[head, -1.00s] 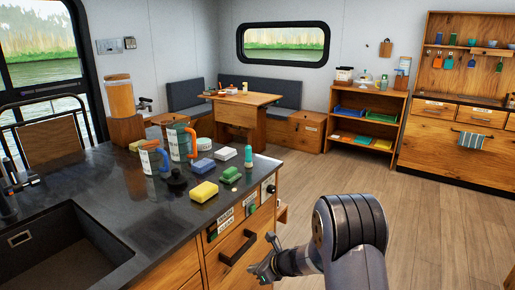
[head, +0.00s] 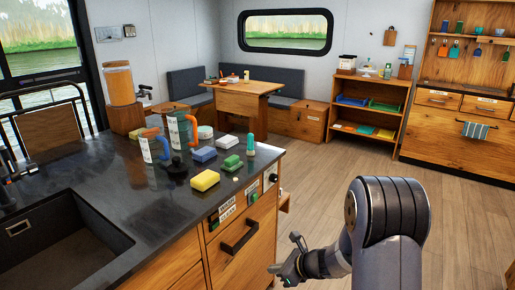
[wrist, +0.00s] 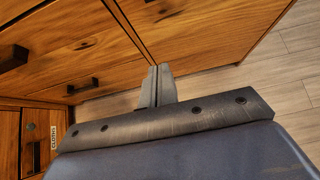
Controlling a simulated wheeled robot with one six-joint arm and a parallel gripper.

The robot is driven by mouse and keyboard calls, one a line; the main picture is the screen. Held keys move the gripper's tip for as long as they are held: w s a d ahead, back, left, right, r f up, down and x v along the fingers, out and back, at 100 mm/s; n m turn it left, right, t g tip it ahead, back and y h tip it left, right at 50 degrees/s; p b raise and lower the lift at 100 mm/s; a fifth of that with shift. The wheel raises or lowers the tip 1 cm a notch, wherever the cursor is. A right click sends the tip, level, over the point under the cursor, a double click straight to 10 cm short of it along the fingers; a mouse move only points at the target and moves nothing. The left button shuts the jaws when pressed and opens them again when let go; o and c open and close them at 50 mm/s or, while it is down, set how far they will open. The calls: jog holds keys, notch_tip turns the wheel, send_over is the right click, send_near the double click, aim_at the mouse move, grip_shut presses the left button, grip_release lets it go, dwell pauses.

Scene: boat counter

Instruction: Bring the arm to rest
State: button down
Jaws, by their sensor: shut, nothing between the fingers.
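My gripper (head: 284,271) is at the lower middle of the head view, beside the front of the wooden counter cabinet (head: 185,262) and below the worktop. It is empty. In the wrist view the two fingers (wrist: 157,85) lie together, shut, with nothing between them. Behind them are the cabinet's wooden fronts (wrist: 205,30) and the plank floor (wrist: 290,65). My arm is bent, its large grey joint filling the lower right of the head view.
The dark worktop (head: 95,190) holds a yellow sponge (head: 205,180), a green sponge (head: 232,162), jugs (head: 183,131) and other small items. A drawer handle (head: 239,236) sticks out near my gripper. Open floor (head: 340,165) lies to the right.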

jog(key=v, duration=0.6)
jog(key=w+a+r+g+h+p, duration=0.1)
jog(key=w+a+r+h+p, duration=0.1)
jog(key=a+p, duration=0.7)
jog(key=shift+w+a+r+g+p, duration=0.4)
jog(key=shift+w+r+p, duration=0.5)
jog(key=shift+p, duration=0.75)
jog(key=shift+s+r, duration=0.1)
jog(key=shift+s, duration=0.05)
